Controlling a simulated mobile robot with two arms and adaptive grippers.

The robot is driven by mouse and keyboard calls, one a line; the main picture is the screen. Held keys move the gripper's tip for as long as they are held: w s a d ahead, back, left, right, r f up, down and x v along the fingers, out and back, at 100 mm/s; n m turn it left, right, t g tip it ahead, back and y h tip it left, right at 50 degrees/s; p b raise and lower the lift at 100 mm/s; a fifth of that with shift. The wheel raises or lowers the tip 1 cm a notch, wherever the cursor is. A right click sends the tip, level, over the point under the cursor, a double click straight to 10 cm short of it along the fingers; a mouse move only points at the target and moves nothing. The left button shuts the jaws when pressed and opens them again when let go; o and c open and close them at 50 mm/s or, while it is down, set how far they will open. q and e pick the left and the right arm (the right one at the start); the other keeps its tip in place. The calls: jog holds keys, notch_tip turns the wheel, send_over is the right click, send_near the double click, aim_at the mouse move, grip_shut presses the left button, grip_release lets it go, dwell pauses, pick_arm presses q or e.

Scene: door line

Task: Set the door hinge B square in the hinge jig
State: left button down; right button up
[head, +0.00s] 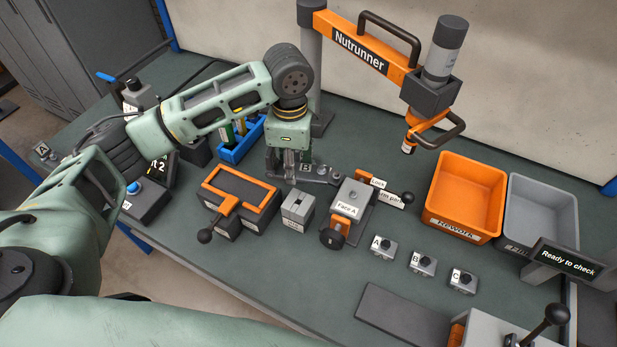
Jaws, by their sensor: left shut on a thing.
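My left gripper (287,168) comes down from the upper left over the middle of the bench and is shut on a dark grey hinge part (321,175). A label "B" shows beside the fingers. The hinge extends to the right of the fingers, low over the bench; I cannot tell whether it touches. A fixture (352,201) labelled "Face A", with an orange clamp and black knobs, stands just right of the hinge. An orange-framed fixture (262,212) with a black-knobbed lever stands in front of the gripper. I cannot tell which is the hinge jig. My right gripper is out of view.
A small grey block (298,207) stands between the fixtures. The orange nutrunner (425,100) hangs on its arm at the back. An orange Rework bin (465,198) and a grey bin (540,215) stand right. Buttons A, B and C (422,262) line the front.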

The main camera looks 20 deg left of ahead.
pick_arm(q)
jog(key=f+m, duration=0.1)
jog(key=w+m, duration=0.1)
jog(key=m, duration=0.1)
jog(key=shift+w+a+f, duration=0.25)
jog(key=shift+a+f, duration=0.1)
jog(key=shift+m, duration=0.3)
notch_tip(320, 180, down, 6)
jog(key=shift+r+p, duration=0.1)
jog(key=shift+p, duration=0.6)
notch_tip(320, 180, down, 4)
jog(key=shift+r, duration=0.2)
jog(key=shift+f, duration=0.3)
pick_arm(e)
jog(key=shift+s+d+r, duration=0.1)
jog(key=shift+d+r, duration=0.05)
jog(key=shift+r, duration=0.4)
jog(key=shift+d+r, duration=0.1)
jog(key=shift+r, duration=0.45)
pick_arm(q)
jog(key=shift+f, duration=0.15)
jog(key=c, duration=1.1)
grip_release()
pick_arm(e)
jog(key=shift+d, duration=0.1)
